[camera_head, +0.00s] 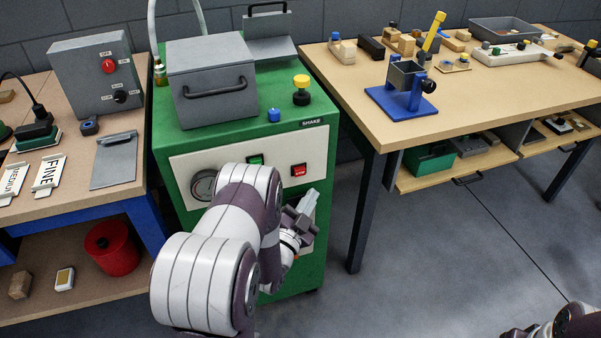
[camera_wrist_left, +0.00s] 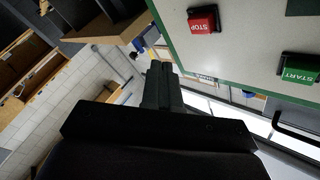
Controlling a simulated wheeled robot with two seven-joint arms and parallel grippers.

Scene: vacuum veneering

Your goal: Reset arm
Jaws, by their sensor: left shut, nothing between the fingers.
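My left arm reaches over the floor in front of the green machine (camera_head: 170,140) in the head view. My left gripper (camera_head: 312,198) is shut and empty, close to the machine's front panel at its right side. In the left wrist view the closed fingers (camera_wrist_left: 160,85) show with nothing between them. The red STOP button (camera_wrist_left: 203,19) and green START button (camera_wrist_left: 298,68) show on the panel there, apart from the fingers. In the head view the red button (camera_head: 298,170) is just above the gripper. Part of my right arm shows at the bottom right corner; its gripper is not visible.
A grey lidded box (camera_head: 212,82), a yellow-black knob (camera_head: 301,90) and a blue cap (camera_head: 274,115) are on the machine. A workbench (camera_head: 440,105) with a blue vise (camera_head: 402,98) stands right, another bench (camera_head: 120,190) left. Floor (camera_head: 430,270) at the right front is clear.

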